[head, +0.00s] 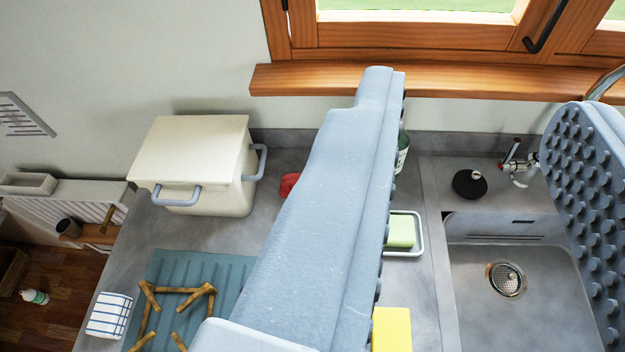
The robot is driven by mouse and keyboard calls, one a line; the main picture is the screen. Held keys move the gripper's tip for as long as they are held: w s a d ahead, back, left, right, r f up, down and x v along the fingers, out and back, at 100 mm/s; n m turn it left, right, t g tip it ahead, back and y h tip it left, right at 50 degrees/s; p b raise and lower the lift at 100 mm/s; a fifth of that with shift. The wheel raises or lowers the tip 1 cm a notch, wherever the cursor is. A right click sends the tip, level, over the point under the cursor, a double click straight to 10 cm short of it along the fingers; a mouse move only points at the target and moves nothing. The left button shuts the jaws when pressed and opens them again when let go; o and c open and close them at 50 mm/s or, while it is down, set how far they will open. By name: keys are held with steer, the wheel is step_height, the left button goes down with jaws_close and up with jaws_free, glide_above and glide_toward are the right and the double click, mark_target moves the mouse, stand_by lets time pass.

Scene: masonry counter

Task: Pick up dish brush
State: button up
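My gripper (485,92) is open and empty, with its two blue-grey studded fingers wide apart. The left finger crosses the middle of the head view and hides part of the counter. The right finger is at the right edge. No long-handled brush shows clearly.
A metal sink (530,315) with a tap (519,165) is at right. A green sponge (401,231) in a white tray, a yellow block (391,328) and a partly hidden bottle (402,152) are beside the left finger. A cream bin (190,160) and a teal mat (225,272) are left.

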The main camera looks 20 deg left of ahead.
steer(key=o, duration=0.7)
steer(key=shift+w, duration=0.2)
steer(key=shift+o, duration=0.7)
steer(key=w+a+f+m+g+p, duration=0.1)
steer(key=w+p, duration=0.1)
steer(key=w, duration=0.3)
steer(key=w+a+f+m+g+p, duration=0.1)
steer(key=w+a+m+g+p, duration=0.1)
steer(key=w, duration=0.4)
steer(key=shift+f+y, duration=0.4)
steer(key=w+a+f+m+g+p, duration=0.4)
steer(key=w+f, duration=0.4)
steer(key=f, duration=0.2)
steer(key=w+a+f+m+g+p, duration=0.5)
steer(key=w+f, duration=0.3)
steer(key=f, duration=0.2)
steer(key=a+f+m+g, duration=0.1)
steer(key=f, duration=0.4)
steer(key=a+f+m+g, duration=0.1)
steer(key=f, duration=0.5)
steer(key=a+f+m+g+b, duration=0.1)
steer(key=f, duration=0.5)
steer(key=shift+s+a+m+h, duration=0.15)
steer(key=shift+s+m+h, duration=0.15)
steer(key=shift+h, duration=0.1)
steer(key=shift+a+f+p, duration=0.15)
steer(key=shift+f+p, duration=0.15)
steer(key=shift+f, duration=3.55)
